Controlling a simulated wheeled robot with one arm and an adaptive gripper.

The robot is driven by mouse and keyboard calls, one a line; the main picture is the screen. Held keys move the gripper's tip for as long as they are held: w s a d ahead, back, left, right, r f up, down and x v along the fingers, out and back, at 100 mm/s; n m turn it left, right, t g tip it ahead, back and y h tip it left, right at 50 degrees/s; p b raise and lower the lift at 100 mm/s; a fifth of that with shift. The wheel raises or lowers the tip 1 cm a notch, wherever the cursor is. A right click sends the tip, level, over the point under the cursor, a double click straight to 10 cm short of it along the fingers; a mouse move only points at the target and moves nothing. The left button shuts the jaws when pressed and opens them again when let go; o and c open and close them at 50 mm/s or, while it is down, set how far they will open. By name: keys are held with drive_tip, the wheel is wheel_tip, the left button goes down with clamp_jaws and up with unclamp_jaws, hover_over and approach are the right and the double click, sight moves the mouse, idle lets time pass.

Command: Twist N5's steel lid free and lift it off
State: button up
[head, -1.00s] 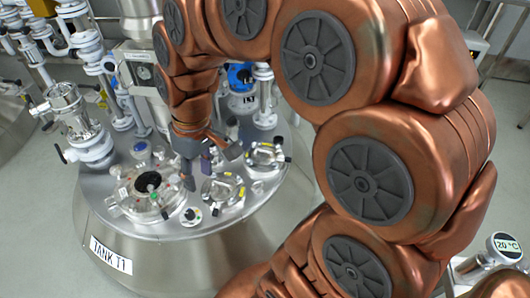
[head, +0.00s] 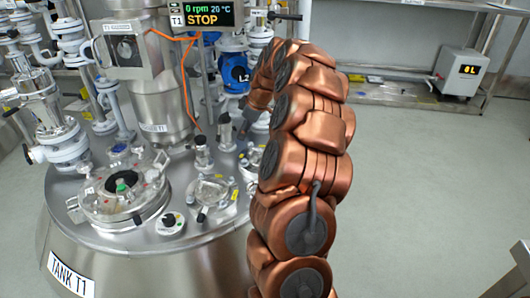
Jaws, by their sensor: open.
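Tank T1's steel top (head: 150,240) carries several fittings. No N5 label is readable, so I cannot tell which lid is N5's. A small round clamped steel lid (head: 212,190) sits right of the large round manway cover (head: 123,193). A second similar lid, seen earlier to its right, is now mostly hidden behind my arm. My gripper (head: 247,130) is at the back right of the tank top, partly covered by my arm. It is open, and nothing shows held in it. I cannot tell whether it touches a fitting.
Upright dark-capped fittings (head: 203,152) stand close to my gripper. A blue L2 flange (head: 235,70) and the agitator column (head: 152,95) rise behind, with an orange cable hanging down. A display (head: 202,14) reads STOP, 0 rpm.

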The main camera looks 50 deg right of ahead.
drive_tip(key=h+b, duration=0.1)
drive_tip(key=b, duration=0.2)
approach(259, 149)
drive_tip(key=x, duration=0.2)
drive_tip(key=b+x, duration=0.2)
drive_tip(key=x, duration=0.5)
drive_tip(key=shift+w+f, duration=0.25)
drive_tip(key=shift+w, duration=0.05)
drive_tip(key=shift+c, duration=0.3)
clamp_jaws()
drive_tip(key=shift+r+m+p, duration=0.15)
drive_tip(key=shift+m+p, duration=0.15)
drive_tip(key=shift+p, duration=0.1)
drive_tip(key=shift+w+d+m+h+p, duration=0.15)
drive_tip(key=shift+m+h+p, duration=0.85)
drive_tip(key=shift+m+p, duration=1.45)
drive_tip(key=shift+n, duration=0.25)
